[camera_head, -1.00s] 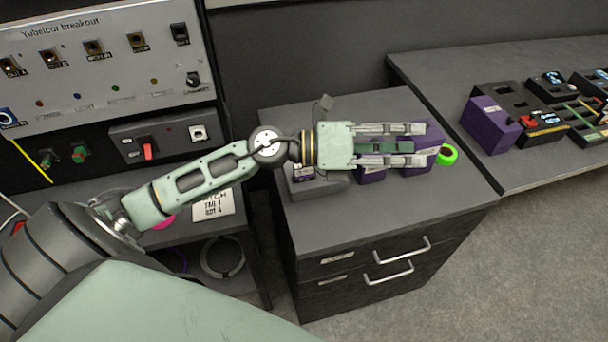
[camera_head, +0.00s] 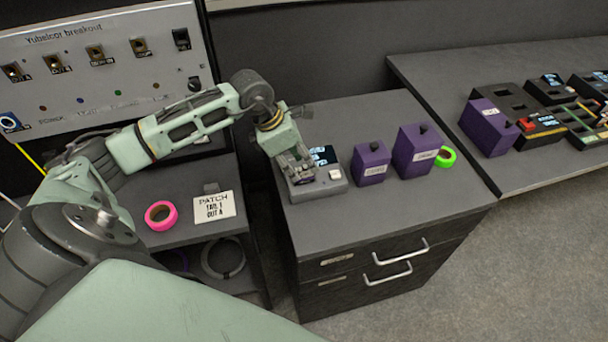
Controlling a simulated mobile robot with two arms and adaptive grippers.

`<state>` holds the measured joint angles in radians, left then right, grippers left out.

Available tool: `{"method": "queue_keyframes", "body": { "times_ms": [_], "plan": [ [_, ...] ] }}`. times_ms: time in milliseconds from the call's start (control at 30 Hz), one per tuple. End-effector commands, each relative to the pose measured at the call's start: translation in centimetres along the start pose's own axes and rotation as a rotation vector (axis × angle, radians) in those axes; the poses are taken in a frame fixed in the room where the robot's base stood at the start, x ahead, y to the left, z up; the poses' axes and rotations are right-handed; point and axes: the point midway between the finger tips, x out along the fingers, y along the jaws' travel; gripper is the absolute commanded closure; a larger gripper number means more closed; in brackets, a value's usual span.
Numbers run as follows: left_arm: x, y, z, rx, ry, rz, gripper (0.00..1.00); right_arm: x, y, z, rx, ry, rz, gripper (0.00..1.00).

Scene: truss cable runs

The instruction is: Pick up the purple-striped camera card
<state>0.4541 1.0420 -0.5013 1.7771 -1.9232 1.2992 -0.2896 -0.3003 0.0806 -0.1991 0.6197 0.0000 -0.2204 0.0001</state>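My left gripper (camera_head: 298,170) points down over the left side of a small grey device (camera_head: 334,186) with a dark screen, on top of the dark drawer cabinet. Its fingertips are at or just above the device's front left part. A small dark purplish patch with a pale mark shows at the fingertips; it may be the purple-striped camera card, but the fingers cover most of it. I cannot tell whether the fingers are open or closed on it. My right gripper is out of view.
A small purple box (camera_head: 370,165), a larger purple box (camera_head: 414,158) and a green tape roll (camera_head: 446,157) stand right of the device. A pink tape roll (camera_head: 161,215) and a white sign (camera_head: 214,206) are on the left shelf. The cabinet's front top (camera_head: 400,215) is clear.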

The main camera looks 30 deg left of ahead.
Motion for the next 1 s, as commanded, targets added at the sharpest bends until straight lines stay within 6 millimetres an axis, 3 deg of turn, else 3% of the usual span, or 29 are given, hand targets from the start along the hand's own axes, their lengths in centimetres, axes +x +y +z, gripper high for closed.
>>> {"method": "queue_keyframes", "body": {
  "times_ms": [67, 200, 500, 900, 1000],
  "plan": [
    [1.0, -0.3, 0.0, -0.003, 0.001, -0.006, 0.66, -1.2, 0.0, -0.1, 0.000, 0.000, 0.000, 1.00],
    [2.9, -0.2, 0.0, -0.002, -0.001, -0.004, 0.66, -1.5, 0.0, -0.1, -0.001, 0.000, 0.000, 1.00],
    [3.5, -0.2, -0.1, -0.001, -0.001, -0.001, 0.66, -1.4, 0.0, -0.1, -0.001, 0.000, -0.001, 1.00],
    [3.5, -0.2, -0.1, -0.001, -0.002, -0.002, 1.00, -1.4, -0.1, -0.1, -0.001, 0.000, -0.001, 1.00],
    [3.5, -0.2, -0.1, -0.001, -0.002, -0.002, 1.00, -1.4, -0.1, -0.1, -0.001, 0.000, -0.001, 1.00]
  ]
}}
